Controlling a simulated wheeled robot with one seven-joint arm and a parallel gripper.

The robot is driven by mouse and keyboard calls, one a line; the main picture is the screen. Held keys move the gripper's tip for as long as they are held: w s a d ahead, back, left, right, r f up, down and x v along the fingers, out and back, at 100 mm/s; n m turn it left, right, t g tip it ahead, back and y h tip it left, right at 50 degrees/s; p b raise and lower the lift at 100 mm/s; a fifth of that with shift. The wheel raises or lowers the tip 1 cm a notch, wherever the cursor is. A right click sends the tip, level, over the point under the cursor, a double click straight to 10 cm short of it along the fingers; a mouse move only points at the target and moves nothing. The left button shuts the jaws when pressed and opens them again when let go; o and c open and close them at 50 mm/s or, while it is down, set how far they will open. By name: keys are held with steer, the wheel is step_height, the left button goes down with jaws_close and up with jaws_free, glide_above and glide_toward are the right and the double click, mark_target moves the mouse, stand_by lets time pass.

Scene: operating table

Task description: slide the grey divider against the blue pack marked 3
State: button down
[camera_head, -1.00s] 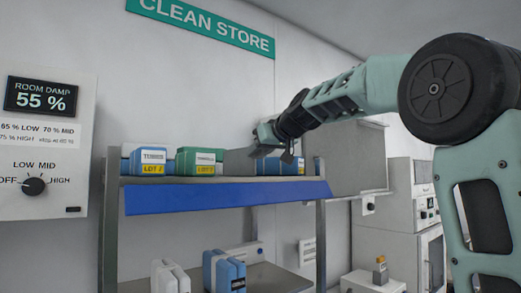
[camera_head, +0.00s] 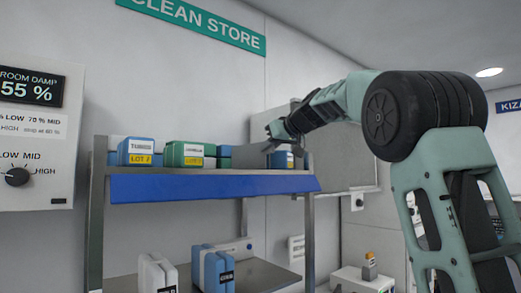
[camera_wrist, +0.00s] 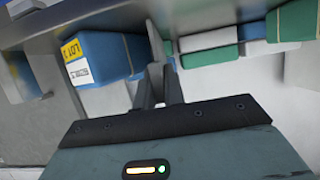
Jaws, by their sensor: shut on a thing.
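A blue pack (camera_wrist: 105,58) with a yellow LOT label fills the left of the wrist view; its number looks like a 3. In the head view it is the right-hand blue pack (camera_head: 281,160) on the upper shelf. My gripper (camera_wrist: 157,75) is shut on the thin grey divider (camera_wrist: 156,42), just right of the blue pack in the wrist view. I cannot tell whether the divider touches the pack.
A green pack (camera_head: 184,156) and another blue pack (camera_head: 137,153) stand further left on the upper shelf (camera_head: 215,184). Green and white packs (camera_wrist: 250,30) lie right of my fingers in the wrist view. More packs (camera_head: 213,270) stand on the lower shelf.

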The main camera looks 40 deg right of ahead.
steer(key=shift+s+d, duration=0.1)
steer(key=shift+d, duration=0.2)
steer(key=c, duration=1.5)
jaws_free()
steer(key=shift+s, duration=0.1)
steer(key=b+v, duration=0.4)
steer(key=v, duration=1.3)
steer(key=shift+s+d+r+b, duration=0.1)
steer(key=shift+r+b, duration=0.1)
steer(key=shift+b, duration=0.1)
